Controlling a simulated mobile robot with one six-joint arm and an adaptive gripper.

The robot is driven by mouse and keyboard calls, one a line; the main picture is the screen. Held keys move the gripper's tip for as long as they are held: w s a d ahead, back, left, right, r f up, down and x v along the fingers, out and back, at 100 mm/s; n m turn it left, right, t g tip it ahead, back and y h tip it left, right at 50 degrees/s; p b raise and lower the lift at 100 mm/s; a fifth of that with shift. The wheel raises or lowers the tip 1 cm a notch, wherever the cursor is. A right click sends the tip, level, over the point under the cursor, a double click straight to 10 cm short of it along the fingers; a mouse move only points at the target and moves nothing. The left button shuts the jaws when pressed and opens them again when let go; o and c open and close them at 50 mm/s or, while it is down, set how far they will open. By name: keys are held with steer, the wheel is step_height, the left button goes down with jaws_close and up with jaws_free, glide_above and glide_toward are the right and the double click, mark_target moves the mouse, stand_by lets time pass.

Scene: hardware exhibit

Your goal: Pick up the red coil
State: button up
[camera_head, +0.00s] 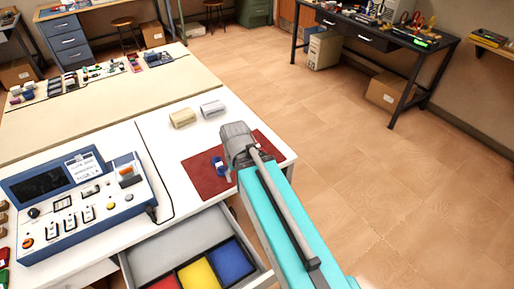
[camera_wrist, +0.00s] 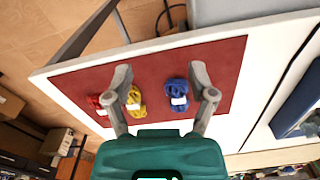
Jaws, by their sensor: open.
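The red coil (camera_wrist: 95,103) lies on the dark red mat (camera_wrist: 225,75) in the wrist view, with a pale band around it. It sits just outside my gripper's left finger, which partly hides it. A yellow coil (camera_wrist: 134,98) lies right of it, inside that finger. A blue coil (camera_wrist: 177,92) lies near the inner side of the right finger. My gripper (camera_wrist: 161,72) is open and empty above the mat. In the head view my gripper (camera_head: 238,147) covers part of the mat (camera_head: 203,183), and the red and yellow coils are hidden.
An open drawer (camera_head: 140,280) with red, yellow and blue compartments is below the table edge. A blue-and-white control console (camera_head: 82,208) stands left of the mat. Two small blocks, tan (camera_head: 183,118) and grey (camera_head: 212,109), sit behind it. Open floor lies to the right.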

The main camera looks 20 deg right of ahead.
steer(key=w+d+r+p, duration=0.25)
steer(key=w+d, duration=0.25)
steer(key=w, duration=0.4)
step_height(320, 180, up, 3)
steer(key=n+p, duration=0.2)
steer(key=p, duration=0.1)
glide_above(257, 145)
steer(key=shift+s+f, duration=0.15)
steer(key=shift+s, duration=0.05)
step_height(257, 145, down, 9)
steer(key=b, duration=0.9)
steer(key=shift+r, duration=0.2)
steer(key=shift+f, duration=0.1)
steer(key=shift+a+f+b, duration=0.1)
steer(key=shift+f+b, duration=2.4)
steer(key=shift+b, duration=0.1)
jaws_close()
